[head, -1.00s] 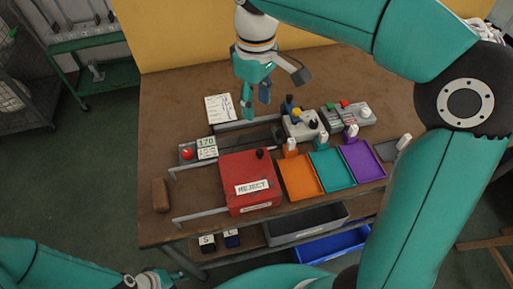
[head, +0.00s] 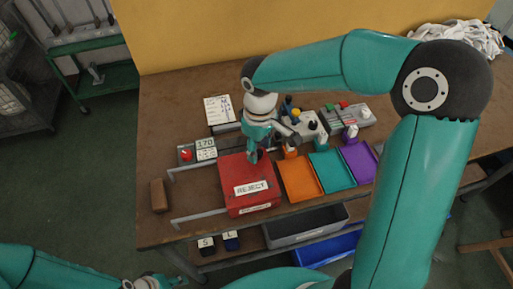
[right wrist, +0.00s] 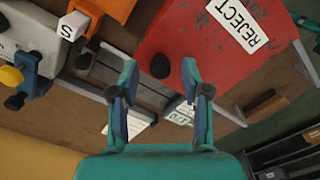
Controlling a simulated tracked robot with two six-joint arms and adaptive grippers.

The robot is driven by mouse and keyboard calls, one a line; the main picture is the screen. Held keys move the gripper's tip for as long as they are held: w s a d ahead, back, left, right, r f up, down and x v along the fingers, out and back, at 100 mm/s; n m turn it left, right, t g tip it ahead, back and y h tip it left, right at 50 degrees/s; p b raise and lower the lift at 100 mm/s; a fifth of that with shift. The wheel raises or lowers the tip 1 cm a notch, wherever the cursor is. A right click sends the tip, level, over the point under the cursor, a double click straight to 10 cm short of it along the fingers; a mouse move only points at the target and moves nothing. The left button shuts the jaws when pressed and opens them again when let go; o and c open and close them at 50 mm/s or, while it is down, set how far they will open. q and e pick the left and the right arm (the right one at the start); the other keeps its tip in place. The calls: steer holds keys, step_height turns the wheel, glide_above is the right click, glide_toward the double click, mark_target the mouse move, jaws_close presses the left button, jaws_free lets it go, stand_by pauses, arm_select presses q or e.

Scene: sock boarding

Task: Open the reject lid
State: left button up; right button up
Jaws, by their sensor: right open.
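The red reject box (head: 233,186) stands on the bench with its lid down and a white REJECT label on it. In the right wrist view the lid's red surface (right wrist: 185,50) carries a round black knob (right wrist: 160,66). My right gripper (head: 256,158) is over the far edge of the lid, and in the head view it hides the knob. In the right wrist view my right gripper (right wrist: 160,72) is open, with the knob between its two fingertips in the picture; I see no grip on it. My left gripper (head: 160,281) is low at the left; its fingers are too small to read.
Orange (head: 300,180), teal (head: 332,172) and purple (head: 358,160) trays stand right of the box. A brown block (head: 159,196) lies left. A counter reading 170 (head: 206,144) and a paper sheet (head: 219,109) are behind. Metal rails flank the box.

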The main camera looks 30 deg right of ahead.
steer(key=shift+f, duration=0.1)
jaws_close()
stand_by(0.3)
steer(key=w+a, duration=0.3)
steer(key=a, duration=0.9)
steer(key=shift+w+a+p, duration=0.15)
steer(key=shift+w+p, duration=0.05)
steer(key=shift+p, duration=0.1)
jaws_free()
